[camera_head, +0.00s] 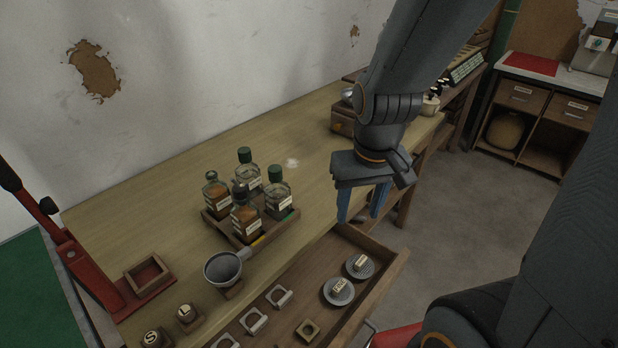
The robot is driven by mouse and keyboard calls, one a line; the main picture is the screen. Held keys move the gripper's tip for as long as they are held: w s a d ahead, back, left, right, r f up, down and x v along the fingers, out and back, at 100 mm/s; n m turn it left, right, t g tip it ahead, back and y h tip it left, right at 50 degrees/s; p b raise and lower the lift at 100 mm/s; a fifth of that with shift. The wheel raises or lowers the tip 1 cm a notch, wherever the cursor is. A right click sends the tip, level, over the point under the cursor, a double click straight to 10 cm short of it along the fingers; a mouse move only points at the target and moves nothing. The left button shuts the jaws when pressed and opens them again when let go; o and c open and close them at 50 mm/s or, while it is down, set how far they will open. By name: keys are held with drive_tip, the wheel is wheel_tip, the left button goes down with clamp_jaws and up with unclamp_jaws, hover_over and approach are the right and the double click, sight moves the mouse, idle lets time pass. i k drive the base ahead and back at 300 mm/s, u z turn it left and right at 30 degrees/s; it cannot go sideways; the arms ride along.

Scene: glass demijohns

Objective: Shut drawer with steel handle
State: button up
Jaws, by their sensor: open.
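A wooden drawer (392,272) stands pulled out from the front of the wooden workbench (150,210), at the lower middle. Inside it lie two round grey discs with labels, several pale metal loops and a small square wooden piece. My gripper (361,206) points down with its two blue fingers apart and nothing between them. It is near the bench's front edge, by the drawer's far end in the picture; I cannot tell its exact height. A small shiny bit (371,325) shows outside the drawer's front; I cannot tell whether it is the steel handle.
A wooden tray (262,236) of several green-capped bottles stands on the bench, with a grey funnel (222,266) beside it. A red lever device (80,262) is at the left. A shelf unit (522,98) stands at the back right. Grey floor lies open between.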

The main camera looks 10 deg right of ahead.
sight(308, 319)
drive_tip(key=k, duration=0.5)
drive_tip(key=z, duration=1.55)
drive_tip(key=k, duration=0.8)
drive_tip(key=u, duration=1.5)
